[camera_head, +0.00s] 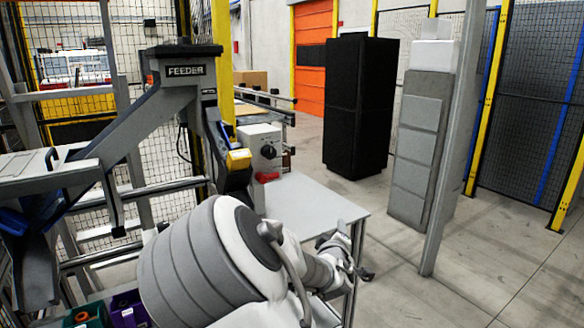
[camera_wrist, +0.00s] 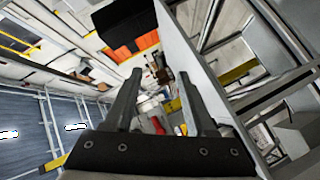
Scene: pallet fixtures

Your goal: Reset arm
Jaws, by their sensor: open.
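My arm reaches across the lower middle of the head view, in front of a grey table (camera_head: 312,196). My gripper (camera_head: 362,262) is at its far end, near the table's right front corner, small and partly turned away. In the wrist view my gripper (camera_wrist: 160,82) shows two dark fingers standing apart with nothing between them. The gripper is open and empty. The wrist view is tilted, with the room behind the fingers.
A feeder (camera_head: 186,70) stands at the left, with a grey box with a black knob (camera_head: 262,150) beside it on the table. A black cabinet (camera_head: 358,105), a grey panelled column (camera_head: 420,140) and a thin post (camera_head: 452,150) stand behind. Floor (camera_head: 490,260) at the right is clear.

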